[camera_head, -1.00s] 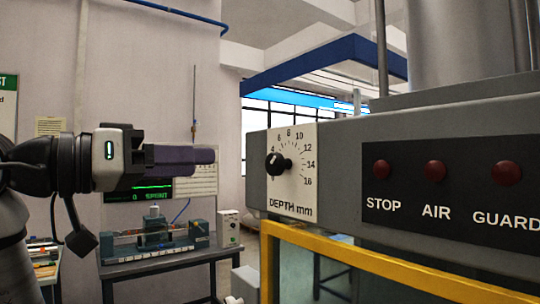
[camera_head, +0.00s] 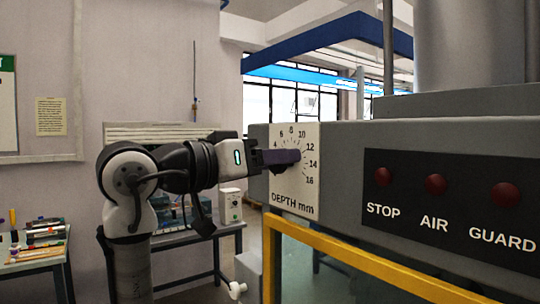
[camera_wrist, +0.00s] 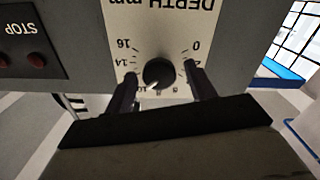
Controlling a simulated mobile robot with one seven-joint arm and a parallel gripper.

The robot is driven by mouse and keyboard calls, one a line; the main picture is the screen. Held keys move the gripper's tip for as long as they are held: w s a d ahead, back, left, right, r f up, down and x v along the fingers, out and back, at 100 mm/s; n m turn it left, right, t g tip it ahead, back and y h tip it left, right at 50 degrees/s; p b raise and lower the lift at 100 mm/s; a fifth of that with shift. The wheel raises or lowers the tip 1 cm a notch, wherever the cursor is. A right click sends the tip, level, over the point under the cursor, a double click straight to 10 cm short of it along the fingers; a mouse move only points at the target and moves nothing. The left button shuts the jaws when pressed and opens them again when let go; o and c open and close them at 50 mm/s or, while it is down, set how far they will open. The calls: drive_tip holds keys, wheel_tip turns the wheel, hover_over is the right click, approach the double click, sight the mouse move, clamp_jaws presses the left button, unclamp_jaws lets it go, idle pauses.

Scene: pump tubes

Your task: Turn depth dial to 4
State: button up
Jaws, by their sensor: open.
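The depth dial is a black round knob (camera_wrist: 160,73) on a white scale plate (camera_head: 307,193) marked "DEPTH mm". In the wrist view the plate appears upside down. A small white mark at the knob's edge points to about 8 to 10; 12 and 4 are hidden behind the fingers. My gripper (camera_head: 283,157) is in front of the plate in the head view and hides the knob there. In the wrist view my open gripper (camera_wrist: 160,74) has one dark finger on each side of the knob, with gaps visible between fingers and knob.
The grey machine housing (camera_head: 340,135) carries a dark panel with red STOP, AIR and GUARD buttons (camera_head: 436,184) right of the dial. A yellow guard frame (camera_head: 350,257) runs below. A side table with tools (camera_head: 35,258) stands at left.

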drive_tip(key=c, duration=0.9)
drive_tip(key=shift+c, duration=0.2)
drive_tip(key=shift+n, duration=0.4)
drive_tip(key=n+b, duration=0.1)
drive_tip(key=n, duration=0.5)
drive_tip(key=n+b, duration=0.1)
drive_tip(key=n, duration=0.6)
drive_tip(key=n+b, duration=0.1)
drive_tip(key=n, duration=0.5)
drive_tip(key=shift+w+a+f+n, duration=0.1)
drive_tip(key=shift+f+n, duration=0.2)
drive_tip(key=shift+n, duration=0.1)
